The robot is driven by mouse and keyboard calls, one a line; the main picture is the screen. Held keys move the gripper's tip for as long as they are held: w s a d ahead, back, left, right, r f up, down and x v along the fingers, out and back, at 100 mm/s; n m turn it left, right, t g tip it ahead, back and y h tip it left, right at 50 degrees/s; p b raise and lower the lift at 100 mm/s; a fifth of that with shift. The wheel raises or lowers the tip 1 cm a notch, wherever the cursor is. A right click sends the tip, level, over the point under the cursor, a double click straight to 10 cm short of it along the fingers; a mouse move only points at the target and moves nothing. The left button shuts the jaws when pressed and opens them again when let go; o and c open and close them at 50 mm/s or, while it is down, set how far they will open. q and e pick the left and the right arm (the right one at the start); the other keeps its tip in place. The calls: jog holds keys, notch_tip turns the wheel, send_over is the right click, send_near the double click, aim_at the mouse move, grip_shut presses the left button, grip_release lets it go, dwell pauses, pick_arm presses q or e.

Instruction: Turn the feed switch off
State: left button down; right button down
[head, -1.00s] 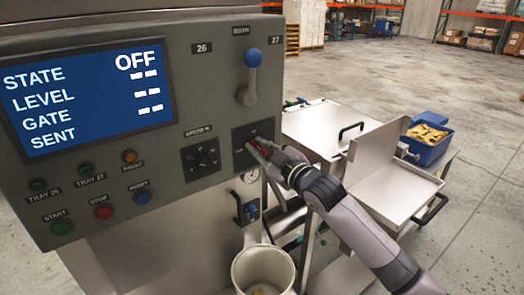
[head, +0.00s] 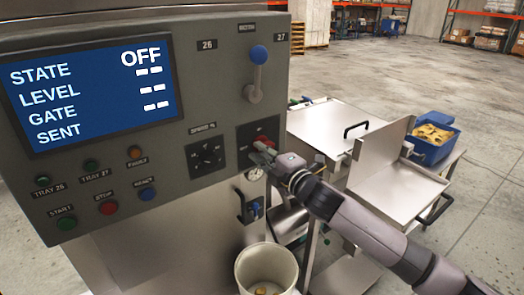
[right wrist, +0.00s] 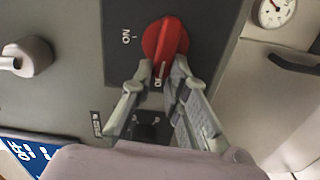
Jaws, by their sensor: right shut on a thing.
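The feed switch is a red rotary knob (head: 264,141) on a dark square plate at the panel's lower right. In the right wrist view the knob (right wrist: 168,38) has its white mark pointing down, away from the sideways ON label and toward a small label half hidden between the fingers. My right gripper (head: 258,152) is shut on the knob's near end, with one finger on each side in the right wrist view (right wrist: 160,78). The display (head: 92,85) reads OFF beside STATE. My left gripper is not in view.
A speed dial (head: 207,157) is left of the switch, and a blue-tipped lever (head: 257,72) is above it. Several push buttons sit lower left. A white bucket (head: 266,270) stands below. Steel trays and a blue bin (head: 431,146) are at right, with open floor behind.

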jog(key=shift+f+n, duration=0.2)
jog(key=shift+n, duration=0.4)
jog(key=c, duration=1.6)
grip_release()
jog(key=shift+o, duration=0.2)
jog(key=shift+d, duration=0.1)
jog(key=v, duration=1.2)
